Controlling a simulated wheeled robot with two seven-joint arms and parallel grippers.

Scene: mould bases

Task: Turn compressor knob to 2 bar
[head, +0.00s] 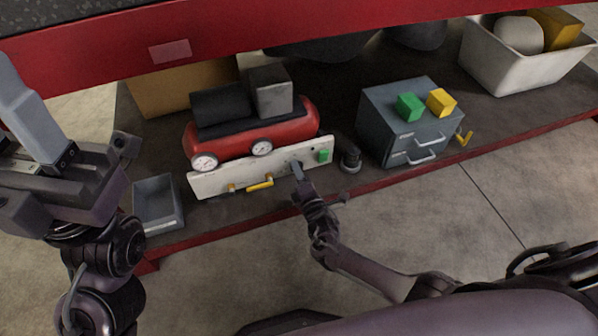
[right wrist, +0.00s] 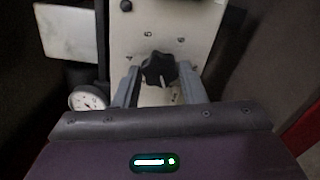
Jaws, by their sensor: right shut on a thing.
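The compressor (head: 255,140) is a red tank with dark and grey blocks on top, standing on the lower shelf. A pale control panel (head: 215,181) runs along its front. The black knob (right wrist: 158,69) shows on the panel in the right wrist view, with digits around it, and a light mark on it points toward the bottom of that picture. My right gripper (right wrist: 158,84) has its two fingers on either side of the knob and is shut on it. My left gripper (head: 65,165) is at the far left, away from the panel; its jaw state is unclear.
A round gauge (right wrist: 88,98) shows beside the panel. Yellow handles (head: 259,183) and a green button (head: 324,155) are on the panel. A grey tray (head: 158,204) stands left, a drawer cabinet (head: 375,122) right. A red beam (head: 240,36) crosses above.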

